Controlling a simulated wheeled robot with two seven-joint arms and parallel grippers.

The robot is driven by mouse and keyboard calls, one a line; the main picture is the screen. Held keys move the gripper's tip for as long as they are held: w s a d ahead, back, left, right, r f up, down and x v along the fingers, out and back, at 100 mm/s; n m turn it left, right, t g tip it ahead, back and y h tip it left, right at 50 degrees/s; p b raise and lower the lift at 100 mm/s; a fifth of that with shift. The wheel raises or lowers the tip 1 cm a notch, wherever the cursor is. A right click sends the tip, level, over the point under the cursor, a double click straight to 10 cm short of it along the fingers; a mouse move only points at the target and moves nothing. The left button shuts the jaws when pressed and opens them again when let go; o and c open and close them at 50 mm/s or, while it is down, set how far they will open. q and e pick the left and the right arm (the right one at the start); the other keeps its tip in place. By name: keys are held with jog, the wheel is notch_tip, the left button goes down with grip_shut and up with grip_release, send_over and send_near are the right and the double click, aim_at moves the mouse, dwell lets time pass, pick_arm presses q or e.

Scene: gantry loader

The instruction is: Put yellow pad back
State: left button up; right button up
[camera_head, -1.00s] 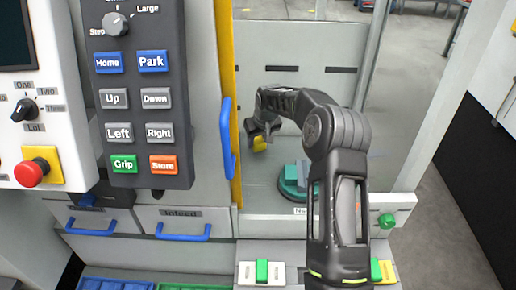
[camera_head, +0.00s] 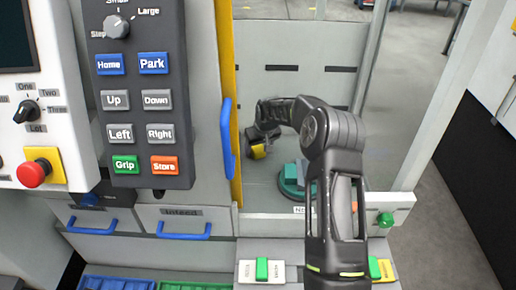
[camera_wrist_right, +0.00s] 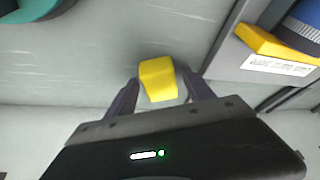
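The yellow pad (camera_wrist_right: 158,80) is a small block between the two fingers of my right gripper (camera_wrist_right: 160,88) in the wrist view. The gripper appears shut on it. In the head view the right gripper (camera_head: 258,147) is inside the loader bay, low at its left side, with the yellow pad (camera_head: 259,152) at its fingertips. Part of the pad is hidden by the fingers. I cannot tell whether the pad touches the surface below. My left gripper is not in view.
A teal round fixture (camera_head: 291,182) stands right of the gripper, partly behind my forearm. A yellow post with a blue handle (camera_head: 227,140) bounds the bay at left. The button panel (camera_head: 140,100) is further left. A yellow piece (camera_wrist_right: 272,42) shows beside a white label.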

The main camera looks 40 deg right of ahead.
jog(key=shift+r, duration=0.1)
jog(key=shift+r, duration=0.35)
jog(key=b+v, duration=0.2)
jog(key=v, duration=0.9)
jog(key=shift+s+r, duration=0.2)
dwell(0.3)
